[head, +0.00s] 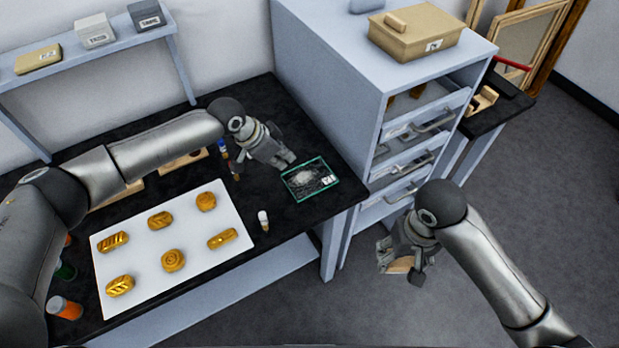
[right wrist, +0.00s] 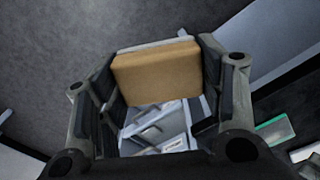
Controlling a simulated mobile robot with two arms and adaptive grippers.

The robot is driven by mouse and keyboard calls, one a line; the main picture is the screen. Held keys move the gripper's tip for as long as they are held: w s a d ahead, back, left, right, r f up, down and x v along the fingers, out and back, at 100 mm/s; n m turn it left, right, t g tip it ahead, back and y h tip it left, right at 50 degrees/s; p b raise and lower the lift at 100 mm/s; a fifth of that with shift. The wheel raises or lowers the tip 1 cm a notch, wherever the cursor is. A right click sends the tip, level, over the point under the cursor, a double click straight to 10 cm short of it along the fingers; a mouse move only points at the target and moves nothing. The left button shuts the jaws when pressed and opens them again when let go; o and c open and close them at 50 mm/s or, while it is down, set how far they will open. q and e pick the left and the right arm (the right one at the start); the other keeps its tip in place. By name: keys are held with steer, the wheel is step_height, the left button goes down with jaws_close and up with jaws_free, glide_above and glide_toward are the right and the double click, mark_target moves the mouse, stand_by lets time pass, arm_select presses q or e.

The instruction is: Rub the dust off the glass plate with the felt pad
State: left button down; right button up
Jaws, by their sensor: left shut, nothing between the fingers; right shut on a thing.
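The glass plate (head: 297,190) lies on the black table near its right end. It has a teal edge, a pale dusty patch and a white label. Part of it shows at the right edge of the right wrist view (right wrist: 272,131). My left gripper (head: 287,161) is shut and empty, just behind the plate's upper left edge. My right gripper (head: 403,271) is shut on the tan felt pad (right wrist: 157,74), off the table's right end in front of the drawer cabinet. In the head view the pad (head: 399,265) is mostly hidden by the fingers.
A white board (head: 142,250) with several gilt pieces covers the table's left part. A small white-capped bottle (head: 263,220) stands between board and plate. The grey cabinet (head: 327,75) has open drawers (head: 427,112) near my right arm. Orange-capped jars (head: 65,308) stand front left.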

mark_target(291, 175)
arm_select(q)
steer(key=shift+f+b, duration=1.95)
steer(key=shift+f, duration=0.4)
arm_select(e)
steer(key=shift+f, duration=2.15)
arm_select(q)
steer(key=shift+f, duration=0.4)
arm_select(e)
steer(key=shift+f, duration=0.2)
arm_select(q)
steer(key=shift+r, duration=0.1)
step_height(291, 175, up, 6)
steer(key=p, duration=0.5)
arm_select(e)
step_height(291, 175, up, 6)
steer(key=shift+f, duration=0.25)
steer(key=shift+f, duration=0.1)
